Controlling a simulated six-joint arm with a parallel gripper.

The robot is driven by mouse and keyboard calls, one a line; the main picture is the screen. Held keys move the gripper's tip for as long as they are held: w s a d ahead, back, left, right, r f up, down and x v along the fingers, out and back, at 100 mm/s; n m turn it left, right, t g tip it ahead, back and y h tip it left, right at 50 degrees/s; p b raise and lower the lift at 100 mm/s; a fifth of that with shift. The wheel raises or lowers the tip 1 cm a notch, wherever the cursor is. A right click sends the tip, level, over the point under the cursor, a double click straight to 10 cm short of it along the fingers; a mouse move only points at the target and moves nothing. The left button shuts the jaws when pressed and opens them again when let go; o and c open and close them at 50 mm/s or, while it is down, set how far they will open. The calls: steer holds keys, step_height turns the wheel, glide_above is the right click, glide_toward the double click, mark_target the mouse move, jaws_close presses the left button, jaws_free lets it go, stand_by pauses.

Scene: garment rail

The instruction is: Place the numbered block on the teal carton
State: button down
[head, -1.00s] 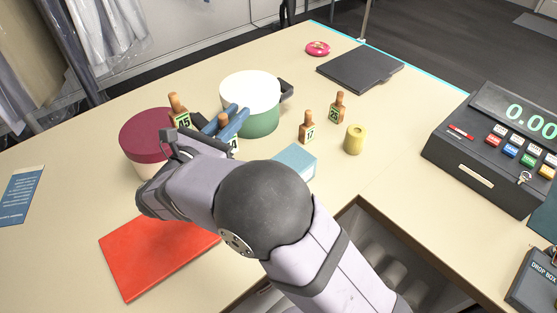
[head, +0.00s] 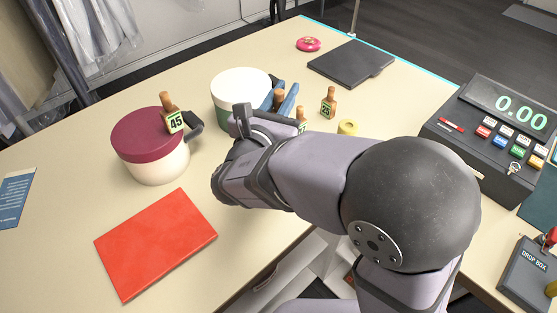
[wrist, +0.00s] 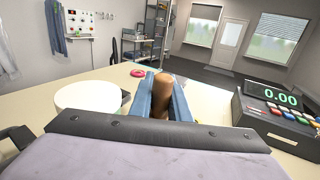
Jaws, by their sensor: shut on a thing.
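My gripper (head: 281,98) has blue fingers shut around a brown wooden handle (head: 279,98). The handle also shows upright between the fingers in the wrist view (wrist: 162,94). The block under this handle and its number are hidden by my wrist. A block marked 45 (head: 173,121) appears to stand on the maroon lid. A block marked 25 (head: 327,106) stands on the counter, and another handled block (head: 301,115) shows partly beside my gripper.
A maroon-lidded pot (head: 150,160) and a white-topped green pot (head: 238,84) stand left of my gripper. A red folder (head: 155,243) lies in front. A yellow cylinder (head: 347,127) is partly hidden by my arm. A dark folder (head: 350,63) and a cash register (head: 475,150) are to the right.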

steer(key=shift+f+p, duration=0.55)
steer(key=shift+f, duration=4.5)
steer(key=shift+f, duration=0.2)
steer(key=c, duration=1.7)
jaws_free()
steer(key=shift+o, duration=0.2)
steer(key=shift+r, duration=0.15)
steer(key=shift+a+r, duration=0.1)
steer(key=b+v, duration=0.3)
steer(key=v, duration=0.9)
